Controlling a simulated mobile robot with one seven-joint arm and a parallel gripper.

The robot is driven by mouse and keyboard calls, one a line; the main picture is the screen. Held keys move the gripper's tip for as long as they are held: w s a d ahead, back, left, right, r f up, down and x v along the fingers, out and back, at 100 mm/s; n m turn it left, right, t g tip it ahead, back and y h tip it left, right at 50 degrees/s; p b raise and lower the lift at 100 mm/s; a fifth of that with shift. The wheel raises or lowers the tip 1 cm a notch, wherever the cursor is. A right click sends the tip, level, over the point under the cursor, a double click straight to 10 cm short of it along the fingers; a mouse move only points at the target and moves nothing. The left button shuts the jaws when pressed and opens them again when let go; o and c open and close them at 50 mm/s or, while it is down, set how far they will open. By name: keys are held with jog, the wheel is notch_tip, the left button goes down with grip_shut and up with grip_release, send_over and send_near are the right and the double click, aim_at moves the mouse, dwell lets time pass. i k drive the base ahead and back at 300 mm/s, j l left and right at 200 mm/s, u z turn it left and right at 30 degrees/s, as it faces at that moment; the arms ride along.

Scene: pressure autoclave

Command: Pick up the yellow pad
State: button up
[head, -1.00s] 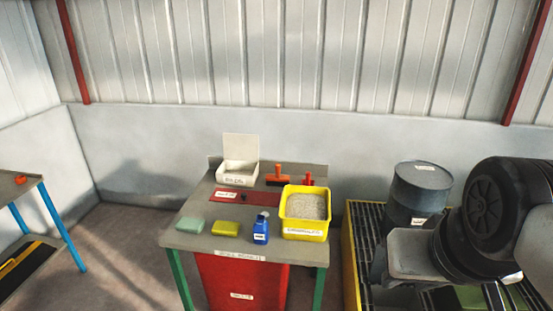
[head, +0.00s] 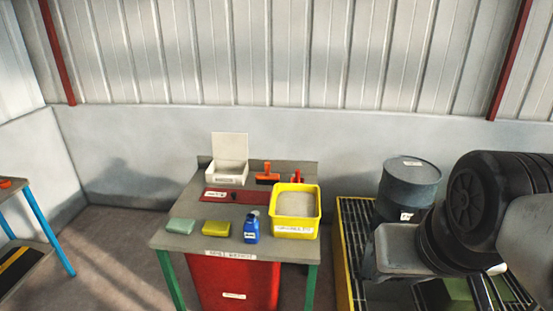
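The yellow pad (head: 216,229) lies flat near the front edge of the grey-topped bench (head: 170,240). A pale green pad (head: 180,226) lies just left of it, and a blue bottle (head: 251,228) stands to its right. My arm shows at the right side of the head view, well away from the pad. My gripper's fingers cannot be made out, so its opening is hidden from me. Nothing covers the yellow pad.
A yellow bin of grey granules (head: 296,229) stands on the bench's right. Behind are a red mat (head: 232,197), an orange brush (head: 267,176) and an open white box (head: 228,180). A dark drum (head: 408,191) stands on a yellow-edged grating at right. A blue-legged table (head: 45,225) is at left.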

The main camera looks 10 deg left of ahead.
aim_at(210, 227)
jog(key=i+j+z, duration=0.25)
jog(key=j, duration=0.4)
jog(key=i+j+z, duration=0.25)
jog(key=j, duration=0.4)
jog(key=j+z, duration=0.3)
jog(key=j, duration=0.4)
jog(key=i+j+z, duration=0.1)
jog(key=j+z, duration=0.15)
jog(key=j, duration=0.5)
